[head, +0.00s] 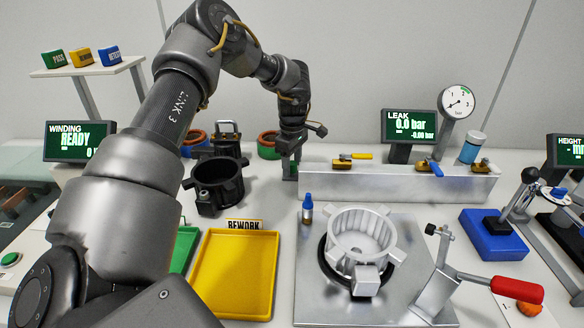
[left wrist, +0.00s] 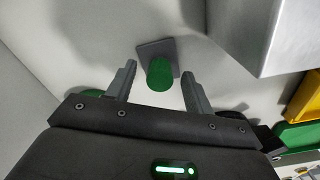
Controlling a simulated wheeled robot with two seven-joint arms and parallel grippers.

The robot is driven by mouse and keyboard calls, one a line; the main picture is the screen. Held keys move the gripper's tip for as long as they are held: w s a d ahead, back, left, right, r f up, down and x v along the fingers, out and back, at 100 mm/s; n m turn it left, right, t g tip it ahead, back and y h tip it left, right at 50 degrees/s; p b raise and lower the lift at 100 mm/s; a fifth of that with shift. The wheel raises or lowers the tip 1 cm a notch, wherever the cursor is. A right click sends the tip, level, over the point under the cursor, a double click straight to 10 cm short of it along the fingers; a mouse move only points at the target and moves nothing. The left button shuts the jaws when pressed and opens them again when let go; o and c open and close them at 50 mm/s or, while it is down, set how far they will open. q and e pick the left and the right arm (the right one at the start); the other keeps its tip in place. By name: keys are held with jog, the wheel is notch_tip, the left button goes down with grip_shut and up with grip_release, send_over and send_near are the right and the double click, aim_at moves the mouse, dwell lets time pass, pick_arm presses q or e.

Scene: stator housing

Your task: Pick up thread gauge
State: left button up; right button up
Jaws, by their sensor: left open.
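A green cylinder, which I take to be the thread gauge, stands on a small square grey base. In the left wrist view, the green cylinder (left wrist: 160,75) shows between the two fingers of my left gripper (left wrist: 159,82), with a gap on each side. The grey base (left wrist: 156,48) lies beyond it. In the head view my left gripper (head: 289,155) points down at the left end of the metal block, over the grey base (head: 290,187), and largely hides the gauge. The left gripper is open. My right gripper is not in view.
A long metal block (head: 400,184) with clamps stands just right of the gripper. A black housing (head: 218,182) is to its left, and wound rings (head: 268,146) stand behind. In front are a small blue-capped bottle (head: 307,210), a yellow tray (head: 235,270) and a pale housing (head: 362,235).

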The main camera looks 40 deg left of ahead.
aim_at(292, 163)
pick_arm(q)
jog(key=c, duration=1)
notch_tip(292, 163, up, 10)
jog(key=shift+p, duration=0.75)
